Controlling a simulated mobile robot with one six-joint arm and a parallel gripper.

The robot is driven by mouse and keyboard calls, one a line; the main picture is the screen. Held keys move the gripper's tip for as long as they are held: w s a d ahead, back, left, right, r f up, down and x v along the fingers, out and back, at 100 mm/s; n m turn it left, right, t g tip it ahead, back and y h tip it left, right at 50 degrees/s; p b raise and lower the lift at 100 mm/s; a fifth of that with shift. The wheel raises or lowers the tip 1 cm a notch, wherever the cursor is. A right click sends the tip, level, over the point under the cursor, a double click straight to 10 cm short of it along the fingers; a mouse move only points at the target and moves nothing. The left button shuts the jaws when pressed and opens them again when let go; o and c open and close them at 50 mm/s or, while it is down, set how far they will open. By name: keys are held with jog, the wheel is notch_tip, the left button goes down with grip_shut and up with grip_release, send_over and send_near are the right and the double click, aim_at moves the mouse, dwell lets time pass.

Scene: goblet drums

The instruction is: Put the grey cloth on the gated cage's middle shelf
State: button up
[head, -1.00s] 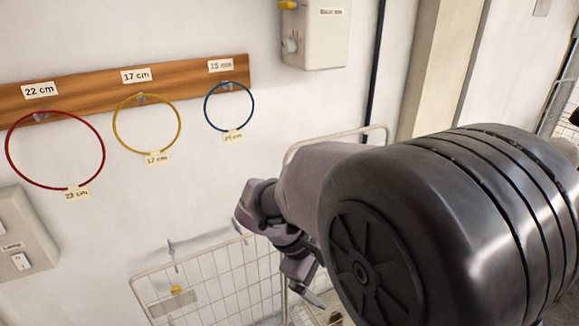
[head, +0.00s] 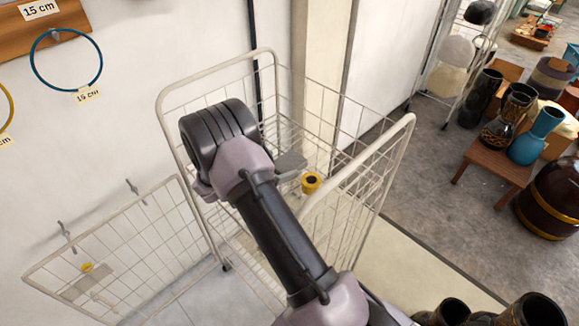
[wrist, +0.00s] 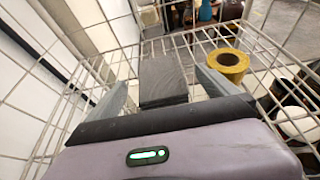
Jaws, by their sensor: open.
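The gated cage (head: 392,165) is a tall cream wire frame in the head view, with my arm reaching into it. The folded grey cloth (wrist: 163,82) lies on a wire shelf inside, between and just beyond the two fingers of my gripper (wrist: 165,90) in the wrist view. My gripper is open, and nothing shows clamped in it. A flat grey piece (head: 290,163), likely the cloth, shows beyond my arm in the head view. My arm hides the fingers there. I cannot tell which shelf level this is.
A yellow roll (head: 311,183) stands right of the cloth; it also shows in the wrist view (wrist: 228,66). A wire gate panel (head: 125,255) stands swung out at the left. Drums (head: 535,140) and a stool (head: 500,165) stand at the right, beyond free floor.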

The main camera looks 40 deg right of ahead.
aim_at(288, 162)
jog(key=b+x, duration=0.1)
jog(key=x, duration=0.5)
jog(key=shift+w+f, duration=0.1)
jog(key=shift+f, duration=0.05)
jog(key=shift+a, duration=0.15)
jog(key=c, duration=1.6)
